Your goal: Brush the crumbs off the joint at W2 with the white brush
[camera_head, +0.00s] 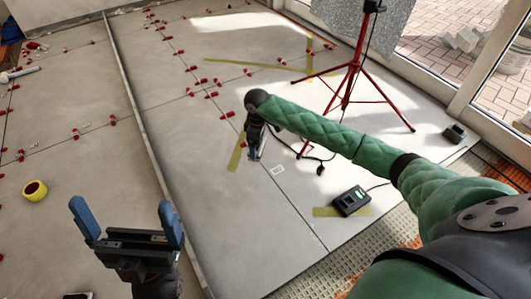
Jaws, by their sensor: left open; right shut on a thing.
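My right gripper (255,150) points down at the tile floor near the middle of the view, its blue fingers shut. A small pale thing between the fingers looks like the white brush (262,148), mostly hidden by them. Beneath it runs a dark joint (297,208) between two grey tiles. A small white card (278,169) lies beside the joint, its marking too small to read. I cannot make out crumbs; the gripper covers part of the joint. My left gripper (127,222) is open and empty over the floor at lower left, its blue fingers wide apart.
A red tripod (350,80) stands behind my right arm, with a cable on the floor. A black device (351,201) lies right of the joint. Red clips (212,94) dot other joints. A yellow tape roll (35,191) lies left. A long strip (142,130) crosses the floor.

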